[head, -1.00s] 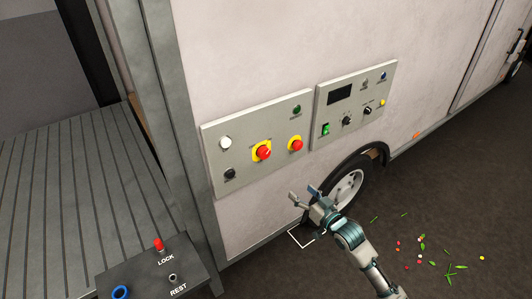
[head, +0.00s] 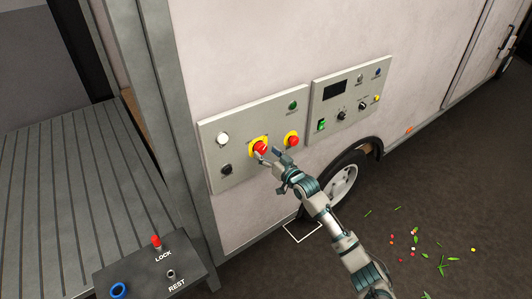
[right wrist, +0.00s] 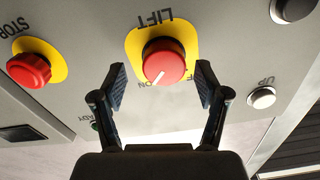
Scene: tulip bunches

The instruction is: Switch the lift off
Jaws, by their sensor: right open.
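The lift switch (head: 260,147) is a red round knob on a yellow plate, on the left grey panel (head: 235,172). In the right wrist view, upside down, the knob (right wrist: 163,62) sits under the word LIFT. A white mark on its face points towards ON; the OFF label is partly hidden by a finger. My right gripper (head: 268,155) is open, just in front of the knob. In the right wrist view its fingers (right wrist: 160,84) stand apart on either side of the knob's near edge, not visibly touching it. My left gripper is not in view.
A red STOP button (head: 292,141) on yellow sits close to the right of the lift switch. White (head: 222,139) and black (head: 226,170) buttons are at left. A second panel (head: 352,100) is further right. A LOCK/REST box (head: 150,272) stands at lower left.

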